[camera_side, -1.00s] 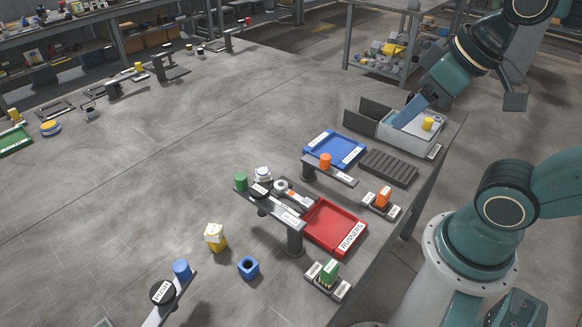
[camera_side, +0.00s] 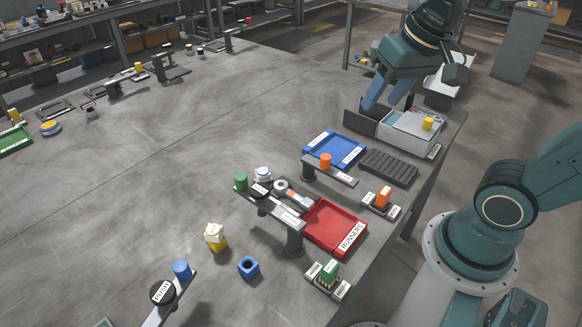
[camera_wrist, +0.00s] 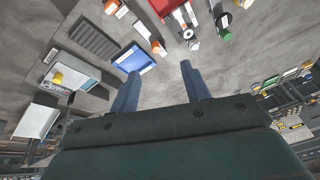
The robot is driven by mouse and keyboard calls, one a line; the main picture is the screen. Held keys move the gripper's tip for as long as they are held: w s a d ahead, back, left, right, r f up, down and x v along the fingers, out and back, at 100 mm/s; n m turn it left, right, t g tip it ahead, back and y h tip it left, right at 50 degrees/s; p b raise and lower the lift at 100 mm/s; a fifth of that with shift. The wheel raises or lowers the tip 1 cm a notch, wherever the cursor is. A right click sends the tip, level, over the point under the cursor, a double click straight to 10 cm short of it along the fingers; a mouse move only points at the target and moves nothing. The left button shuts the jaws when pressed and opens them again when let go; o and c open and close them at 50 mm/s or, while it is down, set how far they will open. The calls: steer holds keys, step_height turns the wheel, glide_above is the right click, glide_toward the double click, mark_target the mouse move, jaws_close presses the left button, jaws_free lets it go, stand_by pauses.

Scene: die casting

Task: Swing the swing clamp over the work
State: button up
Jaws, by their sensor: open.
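Two dark bars on posts stand on the table; I cannot tell for sure which is the swing clamp. One, with an orange knob (camera_side: 325,161), stands in front of the blue tray. The other bar (camera_side: 276,208) has a green knob (camera_side: 240,182) at its far end and lies left of the red tray. A small fixture with a grey ring (camera_side: 281,187) sits beside it. My gripper (camera_side: 383,108) is open and empty, above the table behind the blue tray and away from both bars. Its two blue fingers are spread in the wrist view (camera_wrist: 160,70).
The blue tray (camera_side: 318,151), red tray (camera_side: 337,208), and slotted dark block (camera_side: 388,167) are near the right edge. A grey box with a yellow knob (camera_side: 427,124) stands behind them. A PUSH button (camera_side: 162,292) is at front left.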

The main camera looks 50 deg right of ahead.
steer(key=w+d+f+m+g, duration=0.2)
steer(key=w+f+m, duration=0.1)
steer(key=w+m, duration=0.3)
steer(key=m+g, duration=0.2)
steer(key=m, duration=0.3)
glide_above(326, 157)
step_height(326, 157, down, 7)
steer(key=shift+f, duration=0.2)
steer(key=shift+f, duration=0.15)
step_height(326, 157, down, 14)
steer(key=shift+r, duration=0.25)
jaws_close()
